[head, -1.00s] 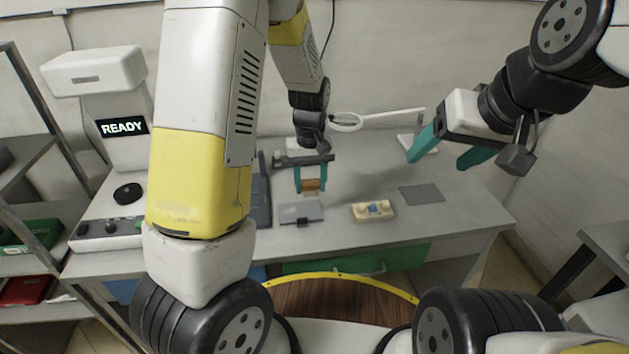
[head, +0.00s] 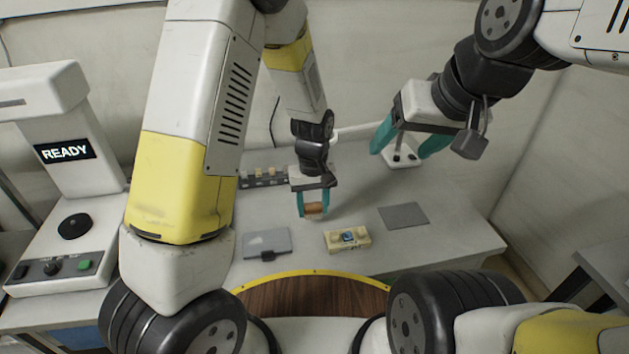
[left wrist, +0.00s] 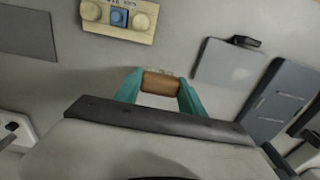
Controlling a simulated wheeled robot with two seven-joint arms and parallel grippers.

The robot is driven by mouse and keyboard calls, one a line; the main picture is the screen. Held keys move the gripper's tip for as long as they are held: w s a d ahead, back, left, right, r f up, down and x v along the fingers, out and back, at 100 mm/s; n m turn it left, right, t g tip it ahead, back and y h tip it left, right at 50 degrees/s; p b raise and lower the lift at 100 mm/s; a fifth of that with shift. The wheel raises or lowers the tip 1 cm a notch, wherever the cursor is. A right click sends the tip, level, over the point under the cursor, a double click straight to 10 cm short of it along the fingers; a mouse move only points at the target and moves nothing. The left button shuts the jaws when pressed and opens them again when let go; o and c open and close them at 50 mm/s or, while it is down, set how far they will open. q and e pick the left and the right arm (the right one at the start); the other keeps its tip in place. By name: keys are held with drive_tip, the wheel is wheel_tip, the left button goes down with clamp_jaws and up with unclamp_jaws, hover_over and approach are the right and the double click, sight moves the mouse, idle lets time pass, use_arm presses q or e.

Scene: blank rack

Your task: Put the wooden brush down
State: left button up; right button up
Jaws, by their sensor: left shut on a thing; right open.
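The wooden brush (head: 315,209) is a small brown block with pale bristles along one side. My left gripper (head: 314,207) is shut on it, with a teal finger at each end. In the left wrist view the brush (left wrist: 159,83) sits between the teal fingertips of that gripper (left wrist: 160,86), its bristles on the far side. The brush is low over the grey table; I cannot tell whether it touches. My right gripper (head: 405,143) is open and empty, raised over the back right of the table.
A beige block with a blue square (head: 348,238), a grey lidded case (head: 268,243) and a flat dark grey plate (head: 403,216) lie on the table (head: 440,235). A rack of small pieces (head: 264,178) is behind. A white machine reading READY (head: 68,152) stands left.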

use_arm(q)
drive_tip(key=w, duration=0.7)
drive_tip(key=shift+w+d+f, duration=0.25)
drive_tip(key=shift+w+f, duration=0.05)
drive_tip(key=shift+f, duration=1.8)
drive_tip(key=shift+f, duration=0.1)
drive_tip(key=o, duration=1.3)
